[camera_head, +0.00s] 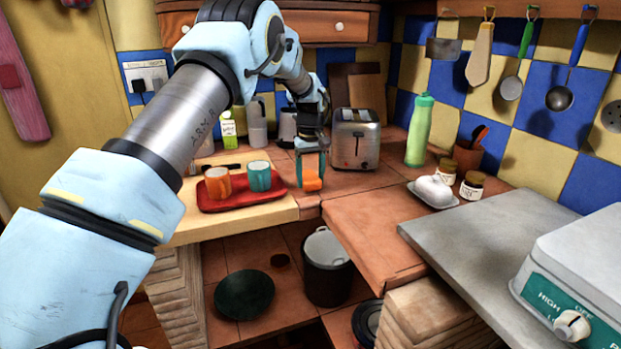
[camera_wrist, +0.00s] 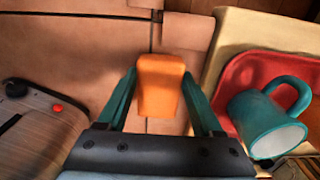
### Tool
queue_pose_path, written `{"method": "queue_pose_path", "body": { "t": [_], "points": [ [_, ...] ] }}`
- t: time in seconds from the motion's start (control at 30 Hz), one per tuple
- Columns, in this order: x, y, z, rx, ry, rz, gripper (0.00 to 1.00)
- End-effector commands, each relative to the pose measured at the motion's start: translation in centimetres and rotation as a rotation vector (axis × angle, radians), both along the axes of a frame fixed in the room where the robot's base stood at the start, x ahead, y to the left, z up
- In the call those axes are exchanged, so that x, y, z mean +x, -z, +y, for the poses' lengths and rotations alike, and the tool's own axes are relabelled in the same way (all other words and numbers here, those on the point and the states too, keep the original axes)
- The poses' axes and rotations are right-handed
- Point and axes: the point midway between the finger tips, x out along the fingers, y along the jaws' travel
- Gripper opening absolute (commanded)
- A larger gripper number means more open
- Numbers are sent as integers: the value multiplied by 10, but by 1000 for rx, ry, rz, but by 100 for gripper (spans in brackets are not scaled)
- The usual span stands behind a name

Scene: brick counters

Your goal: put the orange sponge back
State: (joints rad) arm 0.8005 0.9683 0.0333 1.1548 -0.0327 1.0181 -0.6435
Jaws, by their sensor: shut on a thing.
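The orange sponge (camera_head: 311,171) is a small block held between the fingers of my gripper (camera_head: 311,168). In the wrist view the sponge (camera_wrist: 159,85) sits between the two teal fingers of my gripper (camera_wrist: 160,100). My gripper points down over the tiled counter, between the red tray and the toaster. I cannot tell how far the sponge is above the counter.
The red tray (camera_head: 242,202) holds an orange mug (camera_head: 217,184) and a teal mug (camera_head: 259,176) on the left. The toaster (camera_head: 356,139) stands close on the right. A bin (camera_head: 327,268) stands below.

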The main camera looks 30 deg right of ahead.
Motion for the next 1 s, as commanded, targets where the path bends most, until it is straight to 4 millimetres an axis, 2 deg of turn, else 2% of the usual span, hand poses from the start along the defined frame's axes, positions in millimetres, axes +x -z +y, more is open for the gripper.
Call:
{"method": "queue_pose_path", "body": {
  "t": [0.1, 0.4, 0.43, 0.7, 1.0],
  "points": [
    [0, 9, 0, 0, 0, 0, 23],
    [0, 13, 0, 0, 0, 0, 23],
    [0, 12, 0, -1, 0, -1, 70],
    [0, 12, 0, 0, 0, 0, 97],
    [0, 8, 0, -1, 0, -2, 97]
  ]
}}
